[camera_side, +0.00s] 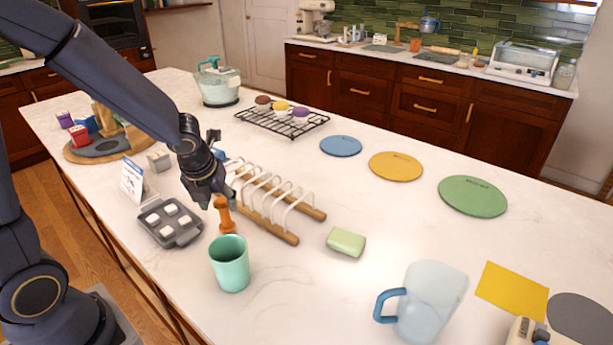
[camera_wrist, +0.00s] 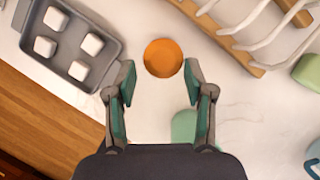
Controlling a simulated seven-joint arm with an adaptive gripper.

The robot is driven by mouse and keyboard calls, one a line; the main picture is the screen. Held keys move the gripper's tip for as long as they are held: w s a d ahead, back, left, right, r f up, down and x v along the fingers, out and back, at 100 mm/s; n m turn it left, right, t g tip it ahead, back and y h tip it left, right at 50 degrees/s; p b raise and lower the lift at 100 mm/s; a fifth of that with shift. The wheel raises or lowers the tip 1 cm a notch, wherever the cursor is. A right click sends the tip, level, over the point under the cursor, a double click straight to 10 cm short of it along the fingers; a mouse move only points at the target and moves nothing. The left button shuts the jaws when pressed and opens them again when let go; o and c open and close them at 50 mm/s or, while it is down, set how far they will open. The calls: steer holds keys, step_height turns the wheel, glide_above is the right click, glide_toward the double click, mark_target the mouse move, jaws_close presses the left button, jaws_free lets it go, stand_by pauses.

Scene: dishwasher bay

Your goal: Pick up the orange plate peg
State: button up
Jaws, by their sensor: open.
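The orange plate peg (camera_side: 225,214) stands upright on the white counter, between the grey tray and the wooden rack. In the wrist view its round top (camera_wrist: 163,58) lies just ahead of and between the fingertips. My gripper (camera_wrist: 158,82) is open, with a finger on each side and a gap to the peg on both. In the side view my gripper (camera_side: 210,200) is directly above and slightly left of the peg, overlapping its upper end. I cannot tell the exact height between them.
The grey tray (camera_side: 186,234) with white cubes is left of the peg. The wooden rack (camera_side: 283,234) with white wire loops is close on the right. A mint cup (camera_side: 230,265) stands just in front. A green sponge (camera_side: 346,242) lies farther right.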

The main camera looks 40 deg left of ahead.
mark_target(226, 213)
steer(key=x, duration=0.6)
steer(key=shift+w+f, duration=0.15)
steer(key=shift+w, duration=0.25)
jaws_close()
